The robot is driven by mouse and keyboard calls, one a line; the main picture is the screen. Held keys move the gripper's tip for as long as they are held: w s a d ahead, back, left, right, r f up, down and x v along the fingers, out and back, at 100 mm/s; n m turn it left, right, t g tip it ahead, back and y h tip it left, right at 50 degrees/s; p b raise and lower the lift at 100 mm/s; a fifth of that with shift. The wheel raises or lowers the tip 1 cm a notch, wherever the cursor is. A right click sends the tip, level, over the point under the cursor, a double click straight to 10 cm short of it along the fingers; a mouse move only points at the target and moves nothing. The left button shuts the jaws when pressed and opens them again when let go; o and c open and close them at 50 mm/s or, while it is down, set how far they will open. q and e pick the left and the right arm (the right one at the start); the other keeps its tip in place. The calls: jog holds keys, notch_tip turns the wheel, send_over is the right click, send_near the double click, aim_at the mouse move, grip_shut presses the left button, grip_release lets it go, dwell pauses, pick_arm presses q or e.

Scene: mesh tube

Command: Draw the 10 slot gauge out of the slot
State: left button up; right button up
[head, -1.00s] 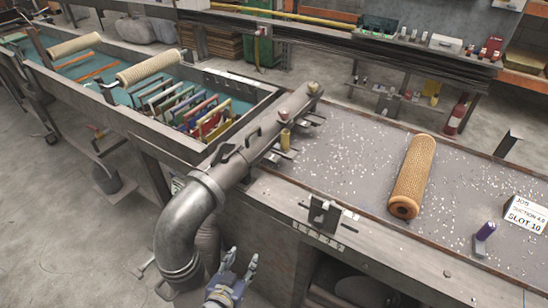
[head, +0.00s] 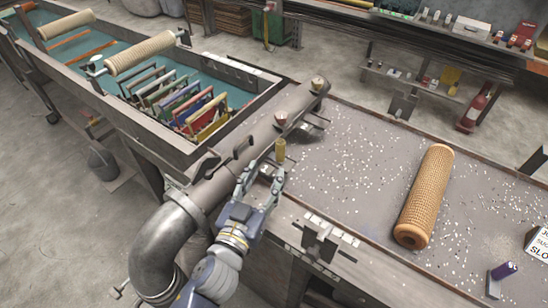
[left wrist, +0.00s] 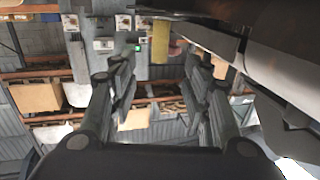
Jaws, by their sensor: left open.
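A small yellow-brass cylinder (head: 281,150) stands upright at the side of the grey suction tube (head: 235,165); it may be the slot gauge's handle, and no number on it is readable. My left gripper (head: 262,178) is open and empty, just below and left of this cylinder and beside the tube, apart from the cylinder as far as I can tell. In the left wrist view its two fingers (left wrist: 162,75) stand apart with nothing between them. A purple-topped piece (head: 503,270) stands on the table at the right. My right gripper is out of view.
A tan mesh roll (head: 425,200) lies on the speckled table (head: 350,150). A bracket (head: 320,240) sits on its front edge. A partly cut-off sign (head: 539,243) stands at the right. A trough (head: 190,150) with coloured frames lies left of the tube.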

aim_at(279, 149)
pick_arm(q)
jog(key=x, duration=0.2)
jog(key=p+x, duration=0.1)
jog(key=x, duration=0.1)
jog(key=p+x, duration=0.1)
jog(key=x, duration=0.1)
jog(key=shift+r, duration=0.4)
jog(key=x, duration=0.3)
jog(key=shift+w+d+f+p, duration=0.15)
jog(key=shift+w+p, duration=0.15)
jog(key=shift+p, duration=0.05)
jog(key=shift+w+d, duration=0.2)
jog(key=shift+w, duration=0.45)
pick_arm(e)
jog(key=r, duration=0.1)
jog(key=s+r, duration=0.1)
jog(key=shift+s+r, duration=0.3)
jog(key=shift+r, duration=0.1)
pick_arm(q)
grip_shut()
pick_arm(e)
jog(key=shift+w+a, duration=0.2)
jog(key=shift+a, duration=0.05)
